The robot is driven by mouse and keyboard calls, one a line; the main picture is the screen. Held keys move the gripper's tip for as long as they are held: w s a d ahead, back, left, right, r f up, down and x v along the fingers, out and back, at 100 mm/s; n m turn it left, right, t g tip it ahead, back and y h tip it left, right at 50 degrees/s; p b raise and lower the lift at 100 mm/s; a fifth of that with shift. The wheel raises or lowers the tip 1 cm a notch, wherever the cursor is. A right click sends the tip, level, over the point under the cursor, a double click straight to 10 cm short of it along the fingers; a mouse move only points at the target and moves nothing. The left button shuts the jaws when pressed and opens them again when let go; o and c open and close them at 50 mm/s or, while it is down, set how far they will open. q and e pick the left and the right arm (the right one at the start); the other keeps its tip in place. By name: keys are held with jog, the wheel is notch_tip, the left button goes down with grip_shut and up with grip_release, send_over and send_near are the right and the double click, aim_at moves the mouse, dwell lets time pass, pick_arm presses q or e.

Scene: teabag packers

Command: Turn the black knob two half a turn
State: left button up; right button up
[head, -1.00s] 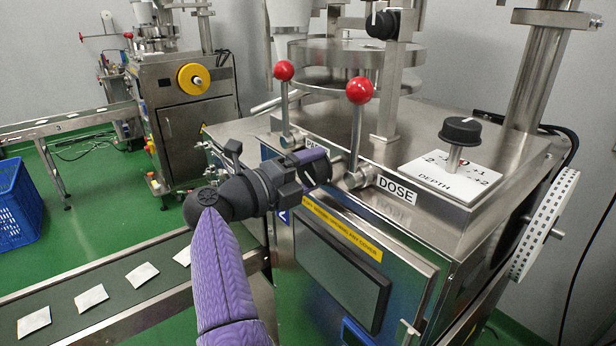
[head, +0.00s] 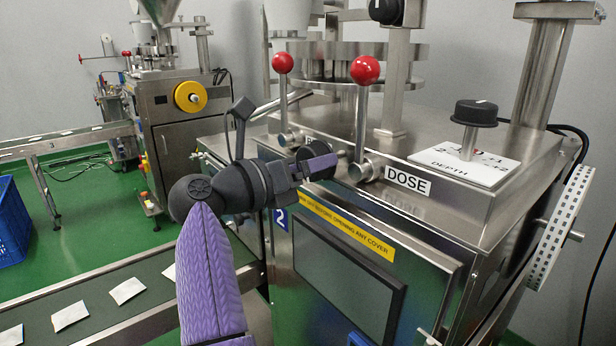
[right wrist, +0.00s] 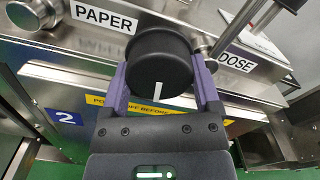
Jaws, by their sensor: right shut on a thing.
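A round black knob (right wrist: 160,62) sits on the machine front between the PAPER label (right wrist: 103,16) and the DOSE label (right wrist: 236,62) in the right wrist view. Its white mark points down in that view, toward my palm. My right gripper (right wrist: 160,75) is shut on this knob, with one purple finger on each side. In the head view my right gripper (head: 326,163) reaches the machine front from the left, just left of the DOSE lever (head: 362,120), and largely hides the knob. My left gripper is not in view.
Red-balled levers stand close by, one left (head: 283,64) and one right (head: 365,70) of the gripper. Another black knob (head: 476,112) stands on the DEPTH plate. A screen (head: 345,275) lies below. A conveyor with packets (head: 70,316) runs at lower left.

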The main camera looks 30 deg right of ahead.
jog(key=shift+f+m+b, duration=0.2)
jog(key=shift+m+b, duration=0.5)
jog(key=shift+m, duration=0.4)
jog(key=o, duration=1.1)
jog(key=shift+r, duration=0.1)
jog(key=a, duration=0.3)
jog(key=a+p, duration=0.1)
jog(key=a, duration=0.2)
jog(key=a+p, duration=0.1)
jog(key=a, duration=0.3)
jog(key=shift+s, duration=0.35)
